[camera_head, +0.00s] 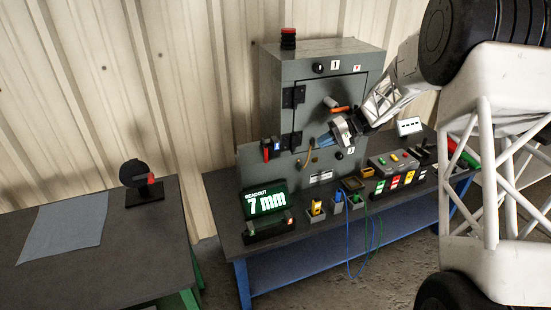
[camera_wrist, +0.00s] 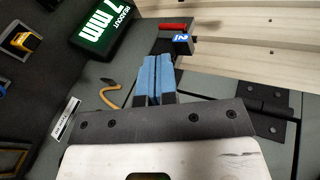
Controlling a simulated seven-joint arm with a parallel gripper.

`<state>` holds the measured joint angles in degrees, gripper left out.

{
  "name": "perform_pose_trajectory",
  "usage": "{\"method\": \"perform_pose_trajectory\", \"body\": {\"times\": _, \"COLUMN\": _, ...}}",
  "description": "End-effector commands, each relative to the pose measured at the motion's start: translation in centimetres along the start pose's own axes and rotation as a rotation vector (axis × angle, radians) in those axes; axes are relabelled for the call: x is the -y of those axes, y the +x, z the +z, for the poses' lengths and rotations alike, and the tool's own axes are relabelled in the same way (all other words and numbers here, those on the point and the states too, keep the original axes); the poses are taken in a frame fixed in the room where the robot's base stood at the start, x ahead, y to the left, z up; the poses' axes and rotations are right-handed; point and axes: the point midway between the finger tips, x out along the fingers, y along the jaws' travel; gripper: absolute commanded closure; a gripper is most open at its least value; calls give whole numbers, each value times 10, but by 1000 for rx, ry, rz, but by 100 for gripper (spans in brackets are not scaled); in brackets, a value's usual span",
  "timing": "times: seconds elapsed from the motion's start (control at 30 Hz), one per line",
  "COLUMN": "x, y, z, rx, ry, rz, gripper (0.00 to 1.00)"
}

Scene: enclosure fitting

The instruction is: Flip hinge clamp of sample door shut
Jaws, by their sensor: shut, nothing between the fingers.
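The grey enclosure (camera_head: 318,50) stands at the back of the bench, and its sample door (camera_head: 318,88) lies flat in the front with black hinges (camera_head: 294,97) on its left edge. What looks like the hinge clamp (camera_head: 267,150), with a red handle and blue tag, sits left of the lower hinge. In the wrist view its red handle (camera_wrist: 172,26) shows beyond my fingertips, with the blue tag (camera_wrist: 182,38) beside it. My gripper (camera_head: 325,140) is in front of the door's lower part. Its blue fingers (camera_wrist: 155,80) are together and empty, apart from the clamp.
A tan hooked lever (camera_head: 308,157) is near my gripper; it also shows in the wrist view (camera_wrist: 108,95). An orange handle (camera_head: 340,109) is on the door. The readout (camera_head: 265,202), small holders and a button box (camera_head: 393,162) crowd the bench front. A side table (camera_head: 95,245) stands left.

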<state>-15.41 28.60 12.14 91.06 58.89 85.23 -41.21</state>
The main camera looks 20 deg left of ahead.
Motion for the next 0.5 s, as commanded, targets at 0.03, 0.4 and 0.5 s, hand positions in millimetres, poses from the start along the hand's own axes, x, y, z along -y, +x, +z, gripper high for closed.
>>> {"method": "perform_pose_trajectory", "body": {"times": 0.03, "x": -6, "y": 6, "z": -8, "rx": 3, "ry": -5, "rz": -16, "gripper": 100}}
{"method": "perform_pose_trajectory", "body": {"times": 0.4, "x": -35, "y": 40, "z": -54, "rx": 7, "ry": -49, "rz": -120, "gripper": 100}}
{"method": "perform_pose_trajectory", "body": {"times": 0.5, "x": -40, "y": 46, "z": -61, "rx": 7, "ry": -56, "rz": -137, "gripper": 100}}
